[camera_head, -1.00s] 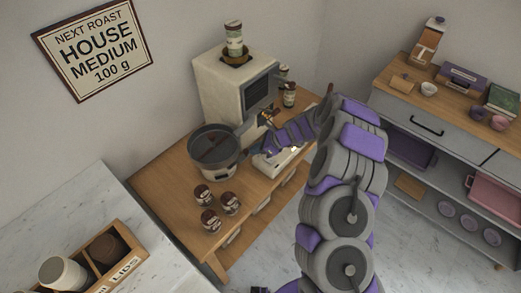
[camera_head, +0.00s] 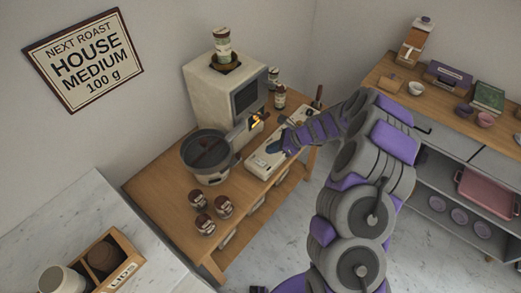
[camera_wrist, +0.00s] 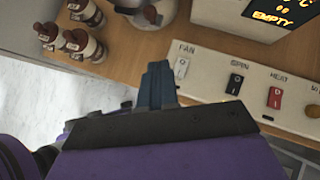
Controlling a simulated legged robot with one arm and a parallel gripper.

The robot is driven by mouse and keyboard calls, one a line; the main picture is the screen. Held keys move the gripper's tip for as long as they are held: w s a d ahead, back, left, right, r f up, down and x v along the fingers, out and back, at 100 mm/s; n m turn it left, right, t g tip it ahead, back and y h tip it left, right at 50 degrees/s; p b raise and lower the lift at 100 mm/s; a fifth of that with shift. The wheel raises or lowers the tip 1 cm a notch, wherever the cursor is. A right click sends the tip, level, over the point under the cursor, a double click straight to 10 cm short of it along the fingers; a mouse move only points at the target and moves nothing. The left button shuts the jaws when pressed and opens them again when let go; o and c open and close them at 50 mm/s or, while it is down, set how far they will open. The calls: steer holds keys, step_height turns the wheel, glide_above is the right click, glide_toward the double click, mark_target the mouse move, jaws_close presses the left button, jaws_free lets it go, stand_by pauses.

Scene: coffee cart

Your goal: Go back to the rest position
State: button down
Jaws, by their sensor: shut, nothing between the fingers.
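My gripper (camera_head: 275,150) is over the white switch panel (camera_head: 262,165) in front of the roaster (camera_head: 215,95). In the wrist view its dark blue fingers (camera_wrist: 159,82) are together with nothing between them. The tips show beside the FAN switch (camera_wrist: 182,66); I cannot tell if they touch it. The SPIN switch (camera_wrist: 234,84) and the red HEAT switch (camera_wrist: 274,97) are farther right. The roaster display (camera_wrist: 275,15) reads EMPTY. My arm reaches in from the lower right, bent.
A dark round pan (camera_head: 205,158) stands left of the panel on the wooden cart (camera_head: 158,198). Several lidded jars (camera_head: 222,207) stand at the cart's front. A shelf unit (camera_head: 455,140) is at right, a crate marked LIDS (camera_head: 128,262) at lower left. Floor between is clear.

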steer(key=shift+s+d+r, duration=0.15)
steer(key=shift+d+r, duration=0.05)
steer(key=shift+r, duration=0.35)
steer(key=shift+s+d+r, duration=0.1)
steer(key=shift+d+r, duration=0.1)
steer(key=shift+r, duration=0.3)
steer(key=s+a+r+n+g+h, duration=0.1)
steer(key=s+a+r+n+g, duration=0.1)
steer(key=s+r+n, duration=0.5)
steer(key=s+a+r+n+g+h, duration=0.1)
steer(key=s+a+r+n, duration=0.25)
steer(key=s+r, duration=0.6)
steer(key=s+d+r+n+h, duration=0.3)
steer(key=s+d+n, duration=0.2)
steer(key=s, duration=0.8)
steer(key=s+d+r+n+h, duration=0.3)
steer(key=s+d+n+h, duration=0.1)
steer(key=s+d, duration=0.6)
steer(key=s, duration=0.3)
steer(key=shift+n+g, duration=0.3)
steer(key=shift+n, duration=0.05)
